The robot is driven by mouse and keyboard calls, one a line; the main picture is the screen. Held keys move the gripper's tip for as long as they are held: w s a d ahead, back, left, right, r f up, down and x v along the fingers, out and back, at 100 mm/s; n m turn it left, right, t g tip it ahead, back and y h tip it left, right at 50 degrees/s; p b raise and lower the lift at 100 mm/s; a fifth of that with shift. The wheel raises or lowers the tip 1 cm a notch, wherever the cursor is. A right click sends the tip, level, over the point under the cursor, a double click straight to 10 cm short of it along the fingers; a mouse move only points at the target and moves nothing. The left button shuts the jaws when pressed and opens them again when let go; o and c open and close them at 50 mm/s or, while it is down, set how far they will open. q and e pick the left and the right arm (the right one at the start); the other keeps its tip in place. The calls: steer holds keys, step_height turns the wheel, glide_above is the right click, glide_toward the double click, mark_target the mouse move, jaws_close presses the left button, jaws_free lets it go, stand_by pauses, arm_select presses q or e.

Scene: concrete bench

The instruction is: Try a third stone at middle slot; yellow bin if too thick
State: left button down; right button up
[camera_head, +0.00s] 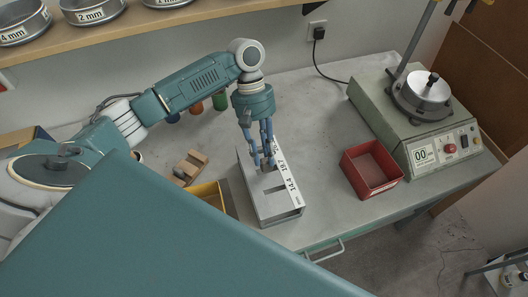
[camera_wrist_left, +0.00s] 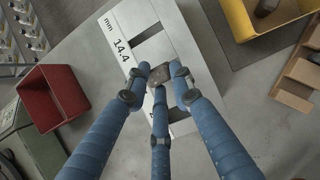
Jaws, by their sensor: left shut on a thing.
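The metal slot gauge (camera_head: 266,212) stands on the bench with slots in its top and a white strip printed with sizes, among them 14.4. It also shows in the wrist view (camera_wrist_left: 185,48). My left gripper (camera_head: 265,163) points down over the gauge. Its three blue fingers are shut on a small grey-brown stone (camera_wrist_left: 160,76), held at or just above the middle part of the gauge top. I cannot tell whether the stone touches the slot. The yellow bin (camera_head: 209,191) is left of the gauge; in the wrist view (camera_wrist_left: 240,22) a dark stone lies in it. My right gripper is out of view.
A red bin (camera_head: 371,170) stands right of the gauge, beside a sieve shaker (camera_head: 425,120). A wooden block rack (camera_head: 190,166) sits left, with coloured items (camera_head: 220,100) behind. Sieves (camera_head: 92,10) stand on the shelf above. Bench between gauge and red bin is clear.

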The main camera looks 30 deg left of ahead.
arm_select(q)
steer(key=shift+f, duration=0.45)
stand_by(0.3)
stand_by(0.4)
step_height(320, 180, up, 5)
steer(key=p, duration=0.7)
steer(key=shift+f, duration=0.15)
steer(key=shift+r+p, duration=1.1)
steer(key=shift+p, duration=0.1)
